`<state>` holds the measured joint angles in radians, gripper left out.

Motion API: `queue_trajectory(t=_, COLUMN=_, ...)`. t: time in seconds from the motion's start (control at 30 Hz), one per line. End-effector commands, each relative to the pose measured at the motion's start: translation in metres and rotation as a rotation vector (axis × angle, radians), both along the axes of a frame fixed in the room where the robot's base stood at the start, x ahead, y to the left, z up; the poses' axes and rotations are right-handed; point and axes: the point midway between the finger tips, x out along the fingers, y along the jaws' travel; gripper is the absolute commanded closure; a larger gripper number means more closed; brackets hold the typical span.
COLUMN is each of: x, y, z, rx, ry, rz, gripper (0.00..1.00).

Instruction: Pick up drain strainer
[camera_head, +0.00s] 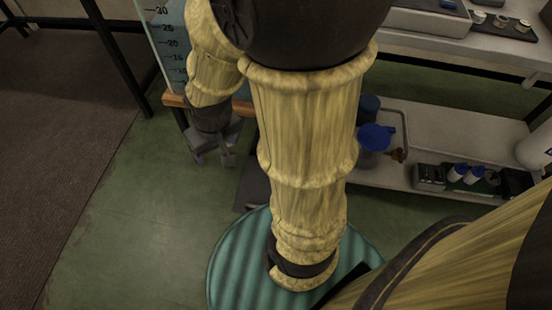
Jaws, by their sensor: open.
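I cannot make out a drain strainer for certain in the head view. My gripper (213,158) hangs at the upper left of centre, pointing down, with its grey fingers apart. I see nothing between the fingers. It is close to a clear panel (166,38) marked with a number scale and to the panel's wooden edge (178,100). My own arm covers the middle of the view and hides what lies behind it.
A low pale shelf (440,130) at the right carries a blue-topped container (375,138), a small brown item (398,155) and a box of bottles (462,178). A tray of small cups (502,25) sits on the upper bench. Green floor (150,200) is clear at left.

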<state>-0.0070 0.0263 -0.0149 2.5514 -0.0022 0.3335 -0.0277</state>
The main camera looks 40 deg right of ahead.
Motion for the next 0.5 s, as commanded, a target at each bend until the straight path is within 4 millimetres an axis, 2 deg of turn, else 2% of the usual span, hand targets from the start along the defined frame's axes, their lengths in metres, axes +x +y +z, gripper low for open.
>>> queue_trajectory(t=0.03, x=0.002, y=-0.001, z=-0.028, rx=-0.003, ry=0.003, rz=0.007, gripper=0.29)
queue_trajectory(t=0.27, x=0.014, y=-0.007, z=-0.088, rx=-0.025, ry=0.010, rz=0.056, gripper=0.29)
queue_trajectory(t=0.4, x=0.030, y=-0.017, z=-0.133, rx=-0.059, ry=0.020, rz=0.125, gripper=0.29)
queue_trajectory(t=0.5, x=0.043, y=-0.027, z=-0.157, rx=-0.098, ry=0.029, rz=0.194, gripper=0.29)
